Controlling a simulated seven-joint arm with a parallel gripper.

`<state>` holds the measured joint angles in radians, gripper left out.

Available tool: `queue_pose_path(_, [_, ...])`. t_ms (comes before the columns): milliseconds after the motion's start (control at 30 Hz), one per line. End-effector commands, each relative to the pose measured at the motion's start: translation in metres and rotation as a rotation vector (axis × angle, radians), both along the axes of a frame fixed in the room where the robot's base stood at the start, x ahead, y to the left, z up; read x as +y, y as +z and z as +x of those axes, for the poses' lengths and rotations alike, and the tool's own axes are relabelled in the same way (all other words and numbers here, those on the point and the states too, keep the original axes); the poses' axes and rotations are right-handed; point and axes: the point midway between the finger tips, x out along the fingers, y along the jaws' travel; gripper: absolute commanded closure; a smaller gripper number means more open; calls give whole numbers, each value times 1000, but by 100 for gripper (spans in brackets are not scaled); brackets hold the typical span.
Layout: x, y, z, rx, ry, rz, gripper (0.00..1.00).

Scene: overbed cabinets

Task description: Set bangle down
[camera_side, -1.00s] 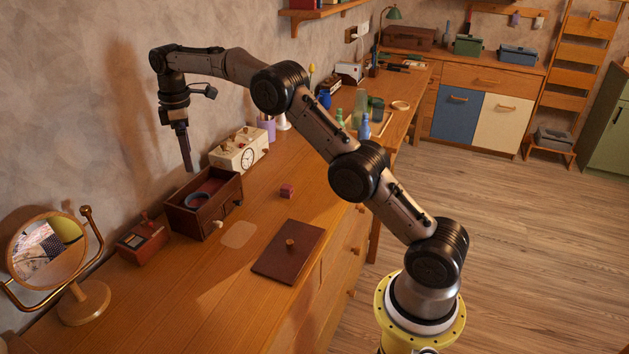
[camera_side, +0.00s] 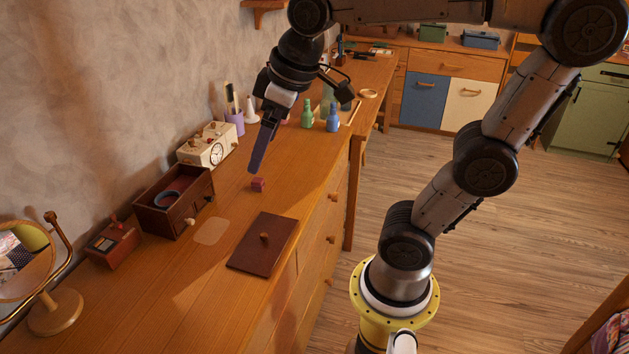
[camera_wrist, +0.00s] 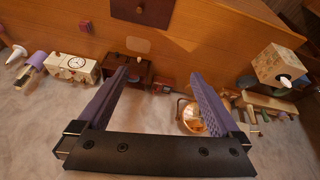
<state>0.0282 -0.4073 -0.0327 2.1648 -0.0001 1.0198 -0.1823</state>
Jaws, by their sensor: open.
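The blue bangle (camera_side: 167,199) lies inside the open dark wooden box (camera_side: 188,219), in its open upper part. In the wrist view the box (camera_wrist: 137,72) is partly hidden by my left-hand finger, and I cannot make out the bangle there. My gripper (camera_side: 257,168) is open and empty in the air, to the right of the box and above the small pink block (camera_side: 258,184). Its two purple fingers stand wide apart in the wrist view (camera_wrist: 160,75).
A brown lid (camera_side: 263,241) with a knob and a pale mat (camera_side: 211,231) lie in front of the box. A clock (camera_side: 208,146), a small red box (camera_side: 112,245) and a round mirror (camera_side: 25,260) stand near the wall. The dresser's near left is clear.

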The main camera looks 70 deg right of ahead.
Motion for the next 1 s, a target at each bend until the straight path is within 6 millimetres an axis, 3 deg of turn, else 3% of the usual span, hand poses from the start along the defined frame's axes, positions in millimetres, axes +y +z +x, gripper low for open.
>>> queue_pose_path(33, [2, -8, -20, -22, -23, 12, 0])
queue_pose_path(100, [4, -21, -42, -45, -57, 30, 0])
queue_pose_path(300, [7, -50, -79, -88, -123, 69, 0])
queue_pose_path(467, [7, -58, -87, -96, -138, 78, 0])
queue_pose_path(1000, [7, -58, -87, -95, -137, 77, 0])
